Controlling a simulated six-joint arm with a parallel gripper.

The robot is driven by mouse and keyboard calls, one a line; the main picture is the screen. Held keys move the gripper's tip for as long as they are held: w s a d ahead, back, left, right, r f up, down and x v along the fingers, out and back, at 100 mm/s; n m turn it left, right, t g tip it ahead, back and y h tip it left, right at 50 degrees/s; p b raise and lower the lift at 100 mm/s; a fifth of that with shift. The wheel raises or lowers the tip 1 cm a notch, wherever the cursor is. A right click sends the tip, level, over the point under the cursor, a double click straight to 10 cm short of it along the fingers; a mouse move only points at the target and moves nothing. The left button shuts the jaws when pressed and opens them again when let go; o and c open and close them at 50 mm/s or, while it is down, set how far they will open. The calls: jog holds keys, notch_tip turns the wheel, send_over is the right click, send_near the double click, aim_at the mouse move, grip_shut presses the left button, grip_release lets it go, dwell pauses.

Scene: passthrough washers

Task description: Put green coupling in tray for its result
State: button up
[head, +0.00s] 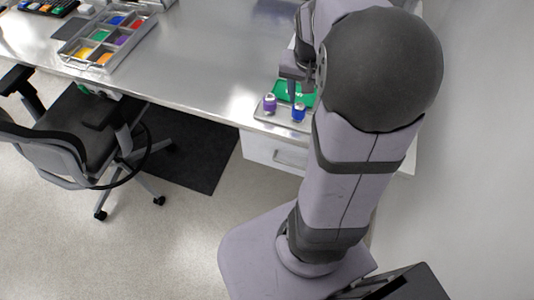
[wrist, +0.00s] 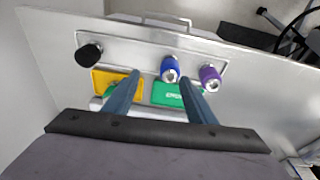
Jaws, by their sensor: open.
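My gripper (wrist: 159,78) is open, its two blue-grey fingers spread above a metal tray. In the head view my gripper (head: 294,72) is over the right end of the bench, mostly hidden by my arm. In the wrist view a small green thing, perhaps the green coupling (wrist: 111,90), shows at the yellow pad (wrist: 103,78), partly hidden by the left finger. I cannot tell its full shape. A green pad (wrist: 168,95) with white lettering lies between and behind the fingers. Nothing is visibly held.
A blue coupling (wrist: 169,70) and a purple coupling (wrist: 210,77) stand along the metal tray (wrist: 140,41), with a black round piece (wrist: 89,53) at its left. A sectioned tray (head: 67,62) with coloured compartments sits at the bench's far left. The bench middle (head: 200,60) is clear.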

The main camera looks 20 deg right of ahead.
jog(key=s+a+f+n+y, duration=0.1)
jog(key=s+a+f+n, duration=0.2)
jog(key=a, duration=0.5)
jog(key=s+a+f+n+g, duration=0.1)
jog(key=s+a+f+n, duration=0.2)
jog(key=a, duration=0.6)
jog(key=s+n, duration=0.2)
jog(key=s, duration=0.1)
jog(key=shift+s+f+n+y, duration=0.2)
jog(key=shift+s+n+y, duration=0.1)
jog(key=shift+y, duration=0.1)
jog(key=shift+a, duration=0.1)
notch_tip(320, 180, down, 31)
jog(key=b, duration=3.1)
